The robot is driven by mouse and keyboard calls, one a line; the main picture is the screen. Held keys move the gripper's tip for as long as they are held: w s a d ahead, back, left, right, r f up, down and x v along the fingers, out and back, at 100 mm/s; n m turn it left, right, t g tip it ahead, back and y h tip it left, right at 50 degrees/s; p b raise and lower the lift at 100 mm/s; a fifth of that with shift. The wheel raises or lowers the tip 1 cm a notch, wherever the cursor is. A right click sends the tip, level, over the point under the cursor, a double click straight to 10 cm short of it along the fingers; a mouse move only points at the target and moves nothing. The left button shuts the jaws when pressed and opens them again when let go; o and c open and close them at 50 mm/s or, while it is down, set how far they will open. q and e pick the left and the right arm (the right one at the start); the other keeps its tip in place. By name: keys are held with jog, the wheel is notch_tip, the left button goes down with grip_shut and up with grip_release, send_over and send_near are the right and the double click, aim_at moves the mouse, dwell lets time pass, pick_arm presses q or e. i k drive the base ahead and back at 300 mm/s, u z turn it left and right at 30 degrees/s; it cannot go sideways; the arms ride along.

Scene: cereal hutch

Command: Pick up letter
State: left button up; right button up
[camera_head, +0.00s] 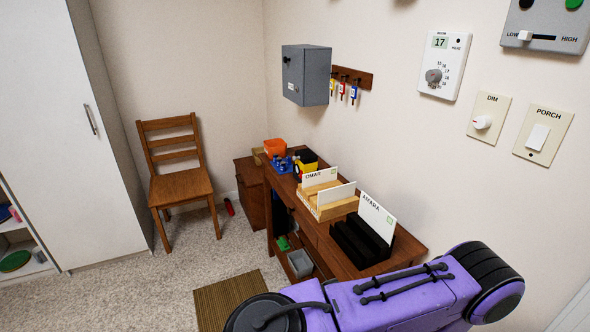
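A white letter-like sheet (336,194) stands upright at the front of a light wooden letter rack (334,210) on the desk. A white card marked OMAR (320,178) stands at the back of the same rack. Another white card, its name seeming to read AMARA (377,217), stands at the back of a black rack (357,241) to the right. I cannot tell for sure which of these is the letter. A purple link of my arm crosses the lower right, in front of the desk. Neither gripper shows.
The brown desk (405,249) stands against the wall. An orange container (275,147) and a yellow-and-black item (307,162) sit at its far end. A wooden chair (179,187) stands at the left. A grey wall box (306,75) and key hooks (350,78) hang above.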

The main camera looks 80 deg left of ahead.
aim_at(377, 216)
jog(key=u, duration=2.3)
